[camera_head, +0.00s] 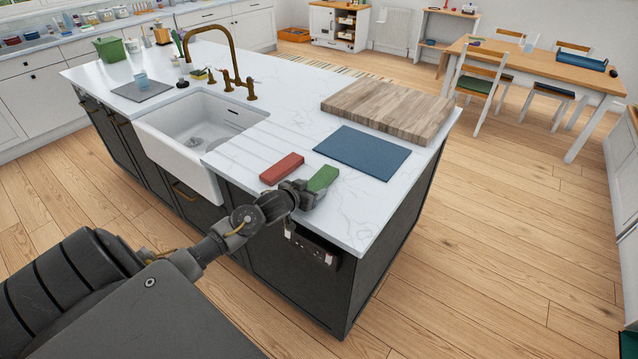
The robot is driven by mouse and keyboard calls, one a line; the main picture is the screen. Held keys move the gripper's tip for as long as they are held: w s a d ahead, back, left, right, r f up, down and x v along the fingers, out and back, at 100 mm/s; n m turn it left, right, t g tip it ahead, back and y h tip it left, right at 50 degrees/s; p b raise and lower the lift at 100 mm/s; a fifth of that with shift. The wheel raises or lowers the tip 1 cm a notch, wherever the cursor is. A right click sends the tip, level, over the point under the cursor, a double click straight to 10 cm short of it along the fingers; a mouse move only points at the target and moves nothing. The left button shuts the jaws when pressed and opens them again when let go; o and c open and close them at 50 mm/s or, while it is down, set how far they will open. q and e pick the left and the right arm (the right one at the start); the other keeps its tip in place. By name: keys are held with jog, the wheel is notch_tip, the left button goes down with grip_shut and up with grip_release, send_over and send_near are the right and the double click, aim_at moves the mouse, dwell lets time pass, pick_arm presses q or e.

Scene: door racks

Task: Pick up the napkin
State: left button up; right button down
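No thing in the camera_head view is plainly marked as a napkin. A flat dark-blue rectangle (362,152), perhaps a cloth or mat, lies on the white island top. A small red block-like item (282,168) and a similar green one (323,178) lie closer to the front edge; I cannot tell if either is folded cloth. My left gripper (311,194) is at the front edge, right beside the green item and partly hiding its near side. Its fingers are too small and overlapped to tell whether they are open or touching it. My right gripper is not in view.
The white island top (258,150) has a sink (196,126) with a brass faucet (232,62) on the left. A thick wooden board (388,108) lies behind the blue rectangle. A dining table (535,66) with chairs stands at the back right. Floor right of the island is clear.

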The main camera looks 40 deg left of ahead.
pick_arm(q)
jog(key=c, duration=0.5)
jog(key=shift+r, duration=0.2)
jog(key=shift+r, duration=0.25)
jog(key=r, duration=0.1)
jog(key=r+b, duration=0.1)
jog(key=r, duration=0.1)
jog(key=shift+s+a, duration=0.1)
jog(key=shift+a, duration=0.2)
jog(key=s+a+r+b, duration=0.1)
jog(key=s+a+r, duration=0.7)
jog(key=a, duration=0.3)
jog(key=shift+r+b, duration=0.3)
jog(key=shift+r, duration=0.3)
jog(key=shift+w+d, duration=0.1)
jog(key=shift+d, duration=0.05)
